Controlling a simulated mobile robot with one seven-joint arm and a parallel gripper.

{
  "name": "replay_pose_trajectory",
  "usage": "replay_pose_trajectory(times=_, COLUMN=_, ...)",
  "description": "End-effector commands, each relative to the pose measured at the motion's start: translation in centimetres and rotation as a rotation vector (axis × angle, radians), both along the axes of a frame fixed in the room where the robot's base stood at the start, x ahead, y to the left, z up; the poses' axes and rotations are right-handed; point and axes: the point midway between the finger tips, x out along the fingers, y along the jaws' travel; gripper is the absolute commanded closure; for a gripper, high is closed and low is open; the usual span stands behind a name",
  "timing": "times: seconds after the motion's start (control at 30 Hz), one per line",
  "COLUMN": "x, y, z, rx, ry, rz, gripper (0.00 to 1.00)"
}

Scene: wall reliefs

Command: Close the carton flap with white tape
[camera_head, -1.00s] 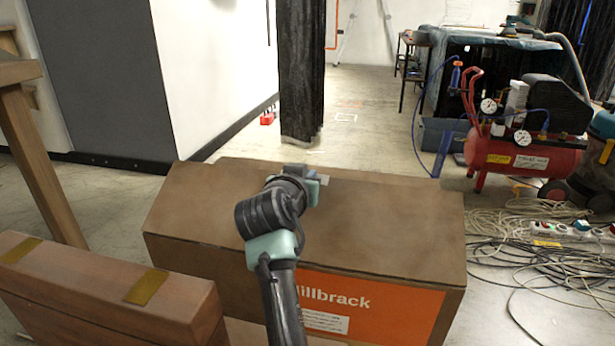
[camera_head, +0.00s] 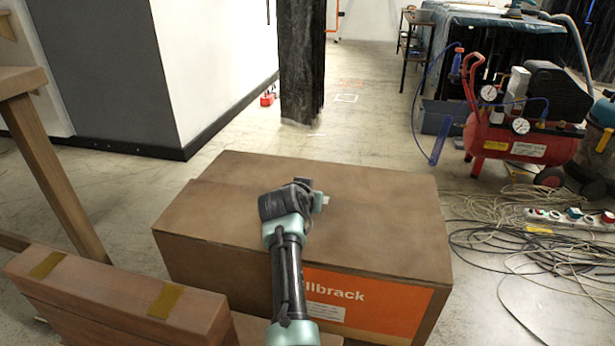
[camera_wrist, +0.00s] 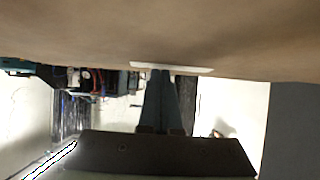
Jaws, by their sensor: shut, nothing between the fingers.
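The brown carton (camera_head: 215,262) stands in front of me with an orange printed panel on its near side. Its near top flap (camera_head: 385,232) lies over the top, almost flat. I cannot tell whether it is fully down. The white tape (camera_wrist: 190,69) is a strip at the flap's edge in the wrist view; only a small pale bit (camera_head: 326,199) shows beside my gripper in the head view. My gripper (camera_head: 319,193) is shut and empty at the flap's edge. Its fingertips (camera_wrist: 163,74) are at the tape, touching or very close.
A brown case (camera_head: 110,300) with two yellowish patches is at the lower left, close to the carton. A wooden post (camera_head: 50,160) stands at the left. A red compressor (camera_head: 525,143) and tangled cables (camera_head: 510,255) are at the right. Floor behind the carton is clear.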

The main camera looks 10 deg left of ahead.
Motion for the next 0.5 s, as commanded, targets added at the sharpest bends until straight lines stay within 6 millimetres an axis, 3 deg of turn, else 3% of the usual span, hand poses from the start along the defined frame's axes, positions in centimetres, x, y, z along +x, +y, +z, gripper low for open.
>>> replay_pose_trajectory(times=0.5, x=0.28, y=-0.02, z=-1.09, rx=-0.001, ry=-0.002, rz=-0.001, gripper=1.00)
